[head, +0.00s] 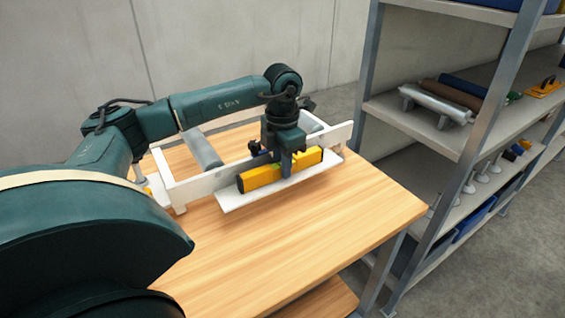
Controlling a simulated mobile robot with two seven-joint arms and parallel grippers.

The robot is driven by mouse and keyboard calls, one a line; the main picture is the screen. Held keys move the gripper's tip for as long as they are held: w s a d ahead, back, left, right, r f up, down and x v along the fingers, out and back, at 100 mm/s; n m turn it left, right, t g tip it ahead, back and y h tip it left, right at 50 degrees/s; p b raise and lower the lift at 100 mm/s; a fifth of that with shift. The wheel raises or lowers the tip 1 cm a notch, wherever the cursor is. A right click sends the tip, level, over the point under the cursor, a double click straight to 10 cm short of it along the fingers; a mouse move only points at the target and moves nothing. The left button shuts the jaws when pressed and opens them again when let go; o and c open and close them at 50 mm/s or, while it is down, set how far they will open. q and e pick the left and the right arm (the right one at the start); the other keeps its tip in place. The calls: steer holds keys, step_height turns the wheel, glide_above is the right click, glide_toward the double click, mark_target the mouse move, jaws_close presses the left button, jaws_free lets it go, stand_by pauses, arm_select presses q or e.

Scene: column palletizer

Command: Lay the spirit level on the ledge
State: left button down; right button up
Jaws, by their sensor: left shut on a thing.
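The spirit level (262,177) is a yellow bar with a green patch near its middle. It shows at the middle of the head view, along the white ledge (238,199) on the front of a white frame. My left gripper (286,166) points down and is shut on the level near its middle. The level is over the ledge and roughly parallel to it; I cannot tell whether it touches the ledge. The gripper hides part of the level's middle. My right gripper is not in view.
The ledge's white frame (192,187) stands on a wooden table (300,245), with a grey roller (203,150) inside it. The table's front is clear. A metal shelf rack (420,125) with rolls, tools and blue bins stands at the right. A grey wall is behind.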

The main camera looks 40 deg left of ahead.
arm_select(q)
steer(key=c, duration=1.6)
jaws_free()
steer(key=shift+r, duration=0.55)
step_height(320, 180, up, 11)
steer(key=shift+r, duration=0.1)
